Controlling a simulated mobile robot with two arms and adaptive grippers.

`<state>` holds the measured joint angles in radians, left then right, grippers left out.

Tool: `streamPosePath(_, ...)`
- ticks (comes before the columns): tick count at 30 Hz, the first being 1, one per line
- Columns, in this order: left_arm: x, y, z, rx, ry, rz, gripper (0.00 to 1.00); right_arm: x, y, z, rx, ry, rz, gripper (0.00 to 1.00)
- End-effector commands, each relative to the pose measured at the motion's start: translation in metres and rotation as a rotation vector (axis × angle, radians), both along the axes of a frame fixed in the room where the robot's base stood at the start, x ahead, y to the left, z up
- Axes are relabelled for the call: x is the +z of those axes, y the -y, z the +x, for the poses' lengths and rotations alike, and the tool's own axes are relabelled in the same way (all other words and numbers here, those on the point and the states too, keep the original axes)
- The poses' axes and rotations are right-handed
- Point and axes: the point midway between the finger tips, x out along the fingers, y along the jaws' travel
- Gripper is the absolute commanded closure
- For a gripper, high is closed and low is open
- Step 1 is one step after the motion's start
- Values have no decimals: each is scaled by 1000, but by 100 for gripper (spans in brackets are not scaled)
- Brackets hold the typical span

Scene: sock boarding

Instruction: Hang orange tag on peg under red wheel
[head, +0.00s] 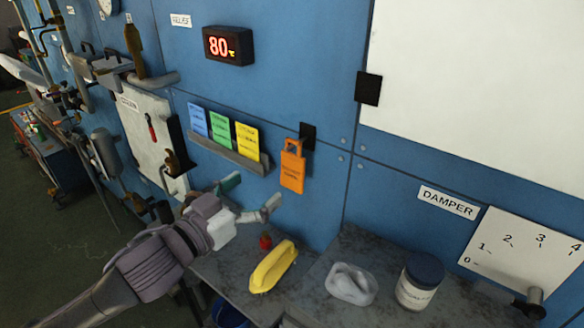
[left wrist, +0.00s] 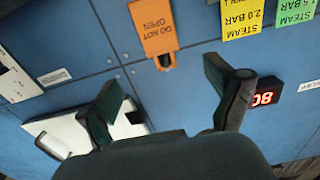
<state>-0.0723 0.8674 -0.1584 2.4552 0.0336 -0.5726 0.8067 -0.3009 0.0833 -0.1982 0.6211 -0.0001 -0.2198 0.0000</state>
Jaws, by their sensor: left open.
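The orange tag (head: 292,170) hangs on the blue wall at a small black plate (head: 308,135), right of the card rack. In the left wrist view the tag (left wrist: 152,28) appears upside down, reading "DO NOT OPEN", with its loop end by a dark peg (left wrist: 166,61). My left gripper (head: 250,196) is open and empty, below and left of the tag and apart from it. In the left wrist view the tag's loop end shows between and beyond the open fingers (left wrist: 162,80). I cannot make out a red wheel or a peg under one. My right gripper is not in view.
Blue, green and yellow cards stand in a rack (head: 228,153) left of the tag. The grey bench (head: 330,245) below holds a yellow object (head: 273,266), a clear dish (head: 351,283) and a dark-lidded jar (head: 420,282). A damper scale (head: 525,248) is at right.

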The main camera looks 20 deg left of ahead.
Motion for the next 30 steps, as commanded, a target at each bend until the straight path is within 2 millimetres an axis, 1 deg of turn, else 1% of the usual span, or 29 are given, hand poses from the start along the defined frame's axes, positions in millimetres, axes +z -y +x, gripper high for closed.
streamPosePath(2,4,4,12,0,4,1,8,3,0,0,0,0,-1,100)
streamPosePath(3,5,6,20,2,3,-2,8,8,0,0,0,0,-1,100)
streamPosePath(9,3,17,51,3,0,1,8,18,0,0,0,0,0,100)
streamPosePath(14,1,22,61,1,0,2,8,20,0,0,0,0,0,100)
streamPosePath(17,2,24,68,1,-1,3,8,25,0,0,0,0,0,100)
streamPosePath(21,3,30,88,2,-2,2,8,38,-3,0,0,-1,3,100)
streamPosePath(25,0,35,105,3,0,2,8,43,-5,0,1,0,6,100)
streamPosePath(30,-2,39,112,1,-1,3,8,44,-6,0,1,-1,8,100)
